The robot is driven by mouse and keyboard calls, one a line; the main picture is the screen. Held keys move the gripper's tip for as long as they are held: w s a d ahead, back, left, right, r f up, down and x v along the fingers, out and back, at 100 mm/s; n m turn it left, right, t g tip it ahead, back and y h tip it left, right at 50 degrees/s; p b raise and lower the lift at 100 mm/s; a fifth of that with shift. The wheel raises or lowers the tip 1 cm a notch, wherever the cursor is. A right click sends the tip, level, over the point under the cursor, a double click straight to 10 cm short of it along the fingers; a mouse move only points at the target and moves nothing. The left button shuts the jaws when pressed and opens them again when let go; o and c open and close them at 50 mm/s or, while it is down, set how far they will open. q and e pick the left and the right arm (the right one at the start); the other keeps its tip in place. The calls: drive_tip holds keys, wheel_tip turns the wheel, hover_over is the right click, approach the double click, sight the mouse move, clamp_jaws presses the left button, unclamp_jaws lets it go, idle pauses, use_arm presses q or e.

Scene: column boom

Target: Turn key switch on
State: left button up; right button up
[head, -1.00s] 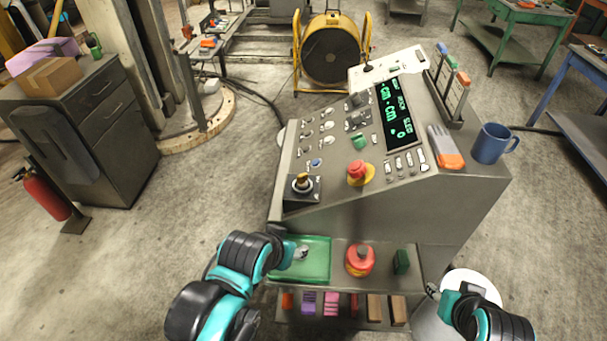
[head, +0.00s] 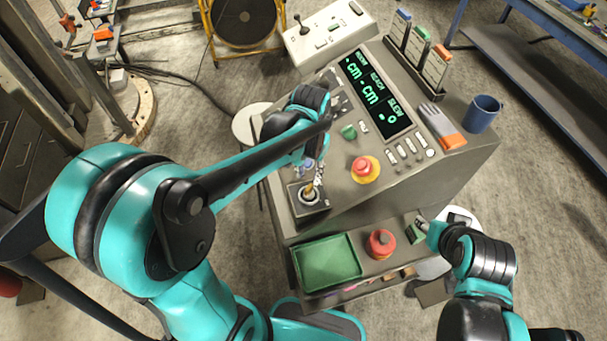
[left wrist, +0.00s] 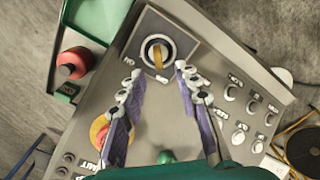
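The key switch (head: 310,194) is a dark square plate with a round collar and a yellow key, at the console's near left corner. In the left wrist view, the yellow key (left wrist: 157,52) points up and down the picture. A label that seems to read ON, upside down, lies left of it; a smaller label lies below. My left gripper (left wrist: 157,70) is open, its two purple-padded fingers apart on either side just below the key, with nothing between them. In the head view the left gripper (head: 316,176) is partly hidden by its arm. My right gripper (head: 421,223) is by a green block.
A red emergency button (head: 364,168) on yellow and a green button (head: 349,131) are on the panel.

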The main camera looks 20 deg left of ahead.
sight(309, 187)
use_arm(q)
wheel_tip(309, 187, down, 7)
drive_tip(key=shift+d+r+b, duration=0.1)
drive_tip(key=shift+r+b, duration=0.1)
drive_tip(key=shift+b, duration=0.7)
drive_tip(key=shift+f, duration=0.4)
drive_tip(key=shift+c, duration=0.2)
clamp_jaws()
